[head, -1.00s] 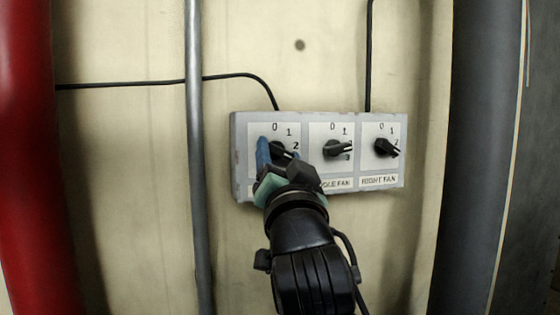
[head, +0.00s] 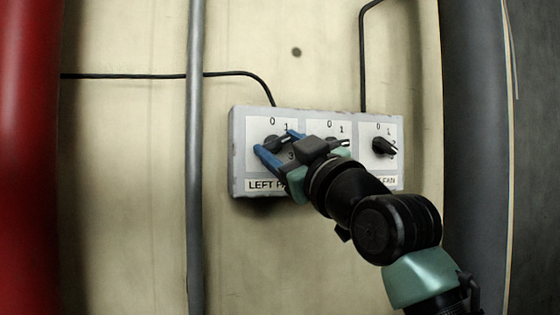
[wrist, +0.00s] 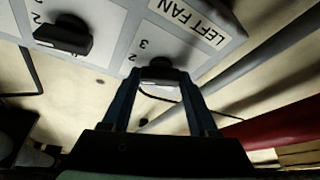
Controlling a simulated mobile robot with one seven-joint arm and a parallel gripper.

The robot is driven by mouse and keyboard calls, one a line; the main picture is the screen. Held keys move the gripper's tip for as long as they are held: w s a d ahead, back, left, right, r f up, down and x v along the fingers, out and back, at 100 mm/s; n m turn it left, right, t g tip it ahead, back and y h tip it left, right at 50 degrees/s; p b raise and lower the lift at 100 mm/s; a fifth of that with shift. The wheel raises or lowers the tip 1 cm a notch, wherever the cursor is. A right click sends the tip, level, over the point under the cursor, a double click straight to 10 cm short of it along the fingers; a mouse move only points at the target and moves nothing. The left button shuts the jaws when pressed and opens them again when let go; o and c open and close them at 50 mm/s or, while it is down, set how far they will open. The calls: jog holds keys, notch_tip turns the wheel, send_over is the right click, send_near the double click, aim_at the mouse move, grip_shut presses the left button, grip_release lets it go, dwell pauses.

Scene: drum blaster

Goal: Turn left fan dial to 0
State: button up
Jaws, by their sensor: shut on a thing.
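The left fan dial (head: 272,143) is a black knob on the left panel of a grey switch box, above the label "LEFT FAN". The numbers 0, 1 and 3 show around it in the head view. My gripper (head: 274,141) reaches in from the lower right, with one blue finger on each side of the knob, shut on it. The wrist view shows the dial (wrist: 161,72) between the fingertips (wrist: 160,80). The fingers partly hide the knob, so I cannot tell exactly which number it points to.
The middle dial (head: 335,143) is partly covered by my gripper; it also shows in the wrist view (wrist: 64,38). The right fan dial (head: 384,146) is clear. A grey pipe (head: 195,220) and a red pipe (head: 30,160) run upright at the left. A wide grey pipe (head: 475,150) stands at the right.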

jog(key=n+g+y, duration=0.1)
jog(key=n, duration=0.3)
jog(key=shift+d, duration=0.1)
jog(key=n+g, duration=0.1)
jog(key=n, duration=0.1)
jog(key=n+g, duration=0.1)
jog(key=n, duration=0.1)
jog(key=shift+w+r+y, duration=0.1)
jog(key=shift+r+y, duration=0.1)
jog(key=shift+y, duration=0.2)
jog(key=n+g+p, duration=0.1)
jog(key=n, duration=0.2)
jog(key=shift+r+p, duration=0.1)
jog(key=shift+p, duration=0.2)
jog(key=shift+d+n+g+h+p, duration=0.15)
jog(key=shift+n+g+p, duration=0.3)
jog(key=shift+n, duration=0.6)
jog(key=shift+a+n+g+h+p, duration=0.15)
jog(key=shift+n+g+p, duration=0.25)
jog(key=shift+n, duration=0.65)
jog(key=shift+d, duration=0.1)
jog(key=o, duration=1.4)
